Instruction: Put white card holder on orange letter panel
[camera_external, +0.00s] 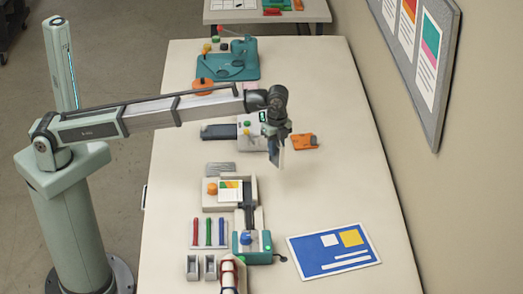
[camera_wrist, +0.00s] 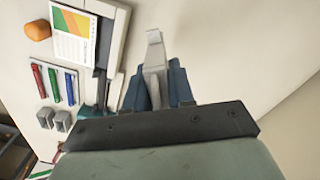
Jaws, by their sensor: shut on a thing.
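My gripper (camera_external: 279,150) hangs above the middle of the table and is shut on a pale, narrow thing (camera_wrist: 154,65), which looks like the white card holder. In the wrist view it stands between the dark blue fingers, its light tip sticking out beyond them. In the external view the held thing (camera_external: 281,161) is a small pale strip pointing down, clear of the table. An orange flat piece (camera_external: 304,142) lies just right of my gripper in that view; I cannot tell whether it bears a letter. Another orange piece (camera_external: 203,86) lies farther back.
In front are a cream tray with a coloured card (camera_external: 230,190), red, blue and green pens (camera_external: 208,233), two grey holders (camera_external: 201,267), a teal device (camera_external: 252,247) and a blue board (camera_external: 333,250). The table's right side is mostly clear.

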